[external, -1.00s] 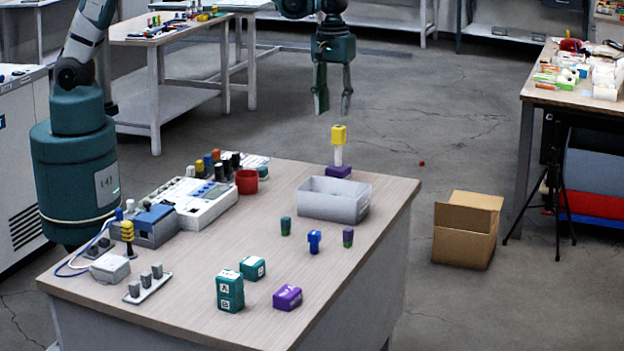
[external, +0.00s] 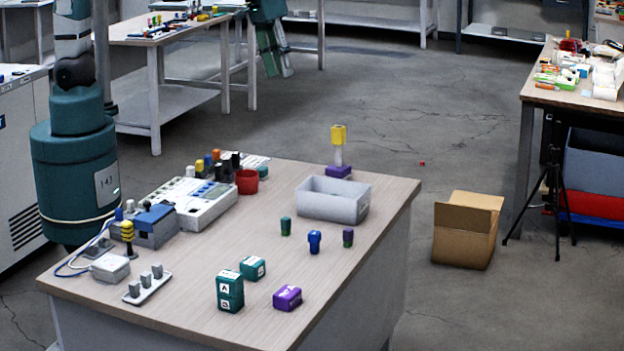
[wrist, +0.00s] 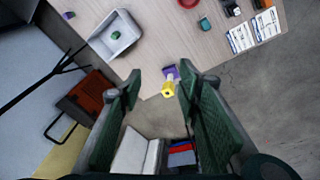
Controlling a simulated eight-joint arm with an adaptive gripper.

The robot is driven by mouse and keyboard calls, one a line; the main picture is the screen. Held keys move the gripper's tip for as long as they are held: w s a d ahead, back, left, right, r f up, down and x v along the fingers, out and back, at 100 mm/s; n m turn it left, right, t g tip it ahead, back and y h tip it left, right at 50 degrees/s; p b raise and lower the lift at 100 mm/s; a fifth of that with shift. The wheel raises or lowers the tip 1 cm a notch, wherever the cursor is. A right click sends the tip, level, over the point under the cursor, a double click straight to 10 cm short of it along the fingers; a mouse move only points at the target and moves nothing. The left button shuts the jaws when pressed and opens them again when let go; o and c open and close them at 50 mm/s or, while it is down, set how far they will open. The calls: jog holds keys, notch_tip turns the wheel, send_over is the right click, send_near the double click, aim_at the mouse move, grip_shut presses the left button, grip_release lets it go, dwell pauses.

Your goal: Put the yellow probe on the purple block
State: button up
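The yellow probe (external: 339,136), with a yellow head and pale shaft, stands upright on a purple block (external: 338,171) at the table's back edge. In the wrist view the probe's yellow head (wrist: 168,89) shows beside the purple block (wrist: 171,73), between and beyond the fingers. My gripper (external: 277,68) is at the top of the external view, up and left of the probe and apart from it. The wrist view shows my gripper (wrist: 160,82) open, with nothing between its fingers. A second purple block (external: 287,297) lies near the table's front.
A grey open bin (external: 333,204) stands just in front of the probe; a green piece (wrist: 116,36) shows inside it in the wrist view. A red cup (external: 247,182) and a white instrument (external: 195,206) are to the left. Green blocks (external: 230,291) stand at the front.

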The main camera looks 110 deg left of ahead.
jog(key=s+d+r+m+t, duration=0.1)
jog(key=s+d+m, duration=0.4)
jog(key=s, duration=0.6)
jog(key=s+d+r+m+t, duration=0.1)
jog(key=s+d+m+t, duration=0.2)
jog(key=s+d+m, duration=0.2)
jog(key=s+d, duration=0.3)
jog(key=s, duration=0.3)
jog(key=shift+d+r+m+h, duration=0.2)
jog(key=shift+r+m+h, duration=0.1)
jog(key=shift+r, duration=0.1)
